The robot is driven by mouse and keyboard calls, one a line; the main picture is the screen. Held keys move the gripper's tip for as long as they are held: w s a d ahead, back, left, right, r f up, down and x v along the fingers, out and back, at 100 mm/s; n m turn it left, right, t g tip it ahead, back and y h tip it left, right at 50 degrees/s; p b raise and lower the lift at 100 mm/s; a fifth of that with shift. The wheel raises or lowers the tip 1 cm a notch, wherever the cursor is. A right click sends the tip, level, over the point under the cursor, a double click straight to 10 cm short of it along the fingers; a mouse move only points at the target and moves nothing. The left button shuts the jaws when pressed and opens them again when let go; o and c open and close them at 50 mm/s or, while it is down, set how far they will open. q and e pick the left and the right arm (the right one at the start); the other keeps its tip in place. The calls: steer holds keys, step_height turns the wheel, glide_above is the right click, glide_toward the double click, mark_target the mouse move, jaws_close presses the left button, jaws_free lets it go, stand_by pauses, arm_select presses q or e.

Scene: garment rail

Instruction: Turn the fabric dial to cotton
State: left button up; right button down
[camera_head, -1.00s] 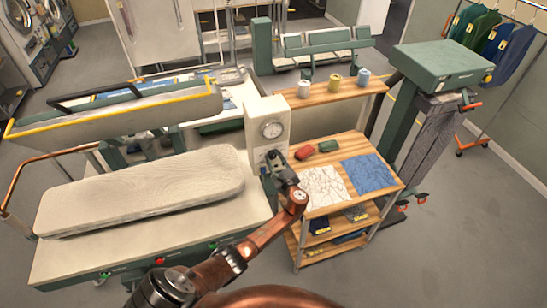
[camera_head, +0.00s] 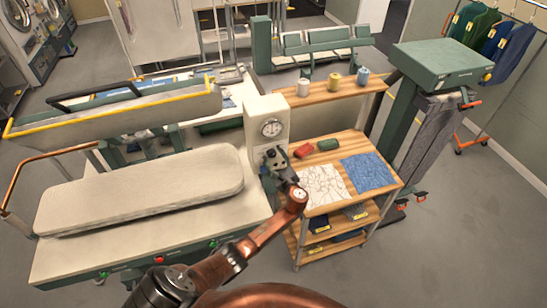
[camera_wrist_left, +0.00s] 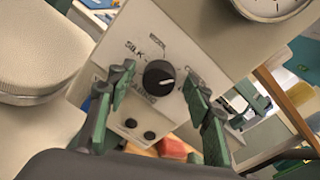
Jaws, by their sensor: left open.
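The fabric dial (camera_wrist_left: 158,77) is a round black knob on the pale control panel (camera_wrist_left: 175,42) of the pressing machine. Its pale mark appears to point to the right. The word SILK shows left of the knob; a label at upper right is partly hidden and I cannot read it whole. My left gripper (camera_wrist_left: 160,73) is open, with one green finger on each side of the knob, apart from it as far as I can tell. In the head view the left gripper (camera_head: 274,160) is in front of the panel and hides the dial.
A round gauge (camera_head: 271,128) sits above the dial. Two small black buttons (camera_wrist_left: 140,129) are below it. The padded board (camera_head: 140,190) is left of the panel. A wooden cart (camera_head: 330,225) with folded cloths stands close on the right.

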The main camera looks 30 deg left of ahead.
arm_select(q)
steer(key=v, duration=1.2)
steer(key=shift+s, duration=0.1)
